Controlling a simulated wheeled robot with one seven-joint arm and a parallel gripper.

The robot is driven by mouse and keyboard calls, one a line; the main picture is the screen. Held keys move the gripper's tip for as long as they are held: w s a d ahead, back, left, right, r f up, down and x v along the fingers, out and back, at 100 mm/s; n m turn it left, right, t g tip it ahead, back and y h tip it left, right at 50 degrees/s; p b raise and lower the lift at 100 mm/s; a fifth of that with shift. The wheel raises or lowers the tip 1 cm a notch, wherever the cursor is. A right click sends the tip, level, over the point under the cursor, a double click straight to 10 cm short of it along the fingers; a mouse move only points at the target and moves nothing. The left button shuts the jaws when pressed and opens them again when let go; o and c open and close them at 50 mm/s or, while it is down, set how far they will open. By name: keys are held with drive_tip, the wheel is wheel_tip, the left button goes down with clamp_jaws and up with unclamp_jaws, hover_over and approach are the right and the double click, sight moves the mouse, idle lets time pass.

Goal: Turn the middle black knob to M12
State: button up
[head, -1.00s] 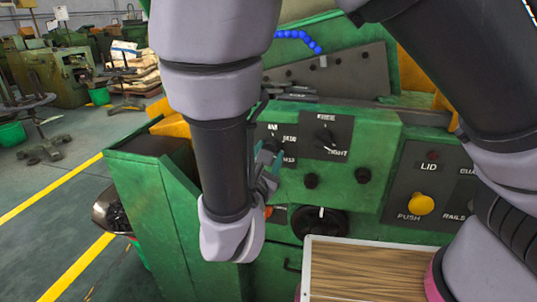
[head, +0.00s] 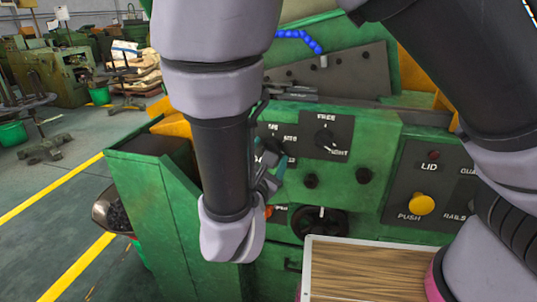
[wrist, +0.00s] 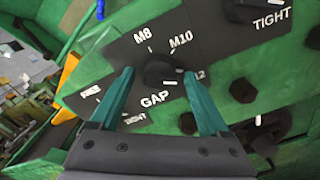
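The middle black knob (wrist: 160,70) sits on a dark plate marked M8, M10 and a partly hidden label ending in 12, with GAP below. Its white mark lies on its lower right side, toward the 12 label. My gripper (wrist: 159,72) has its teal fingers on either side of the knob, with a small gap seen at each side, so it looks open around the knob. Contact cannot be told for sure. In the head view my gripper (head: 272,160) is at the plate, and my forearm hides much of it.
A FREE/TIGHT knob (head: 326,139) is up and right of my gripper. A yellow push button (head: 422,204) is at right. A wood-topped tray (head: 370,270) is in front.

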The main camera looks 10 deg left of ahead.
drive_tip(key=s, duration=1)
drive_tip(key=shift+s+a, duration=0.4)
drive_tip(key=shift+s, duration=0.1)
